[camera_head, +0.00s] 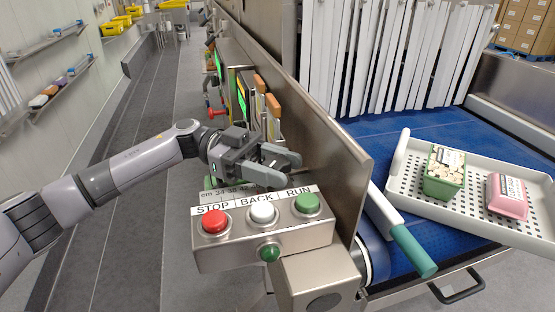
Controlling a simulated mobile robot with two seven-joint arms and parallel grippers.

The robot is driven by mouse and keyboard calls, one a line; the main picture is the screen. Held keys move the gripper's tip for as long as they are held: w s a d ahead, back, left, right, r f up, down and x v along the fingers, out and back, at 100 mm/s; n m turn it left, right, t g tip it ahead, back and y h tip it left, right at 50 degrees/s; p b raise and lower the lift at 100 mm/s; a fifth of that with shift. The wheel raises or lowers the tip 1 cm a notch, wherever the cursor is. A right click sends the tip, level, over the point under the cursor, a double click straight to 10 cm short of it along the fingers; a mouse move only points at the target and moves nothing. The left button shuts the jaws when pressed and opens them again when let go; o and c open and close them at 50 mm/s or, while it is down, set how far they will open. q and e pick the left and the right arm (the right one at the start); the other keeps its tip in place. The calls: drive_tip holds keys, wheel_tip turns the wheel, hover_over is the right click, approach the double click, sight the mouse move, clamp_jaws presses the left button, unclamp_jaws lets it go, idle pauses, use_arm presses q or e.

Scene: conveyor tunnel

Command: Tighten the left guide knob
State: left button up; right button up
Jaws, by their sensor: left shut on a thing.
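My left gripper (284,166) reaches in from the left, just behind the button box and beside the steel side wall of the conveyor. Its grey fingers are shut on a small dark thing, which I take to be the left guide knob; the fingers hide most of it, so its shape and turn cannot be told. A ruler scale marked in cm (222,192) lies behind the button box, below the gripper. My right gripper is not in view.
The button box (263,236) has red, white and green buttons close in front of the gripper. The steel wall (330,150) stands to its right. Beyond lie the blue belt (385,135), white strip curtain (385,55), and a perforated tray (405,180) with green and pink packs.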

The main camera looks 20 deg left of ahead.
use_arm(q)
drive_tip(key=shift+m+g+y+b, duration=0.45)
drive_tip(key=shift+m+g, duration=0.65)
drive_tip(key=shift+g, duration=0.8)
drive_tip(key=o, duration=1)
drive_tip(key=shift+c, duration=0.2)
drive_tip(key=b+v, duration=0.2)
drive_tip(key=v, duration=0.5)
drive_tip(key=shift+r, duration=0.1)
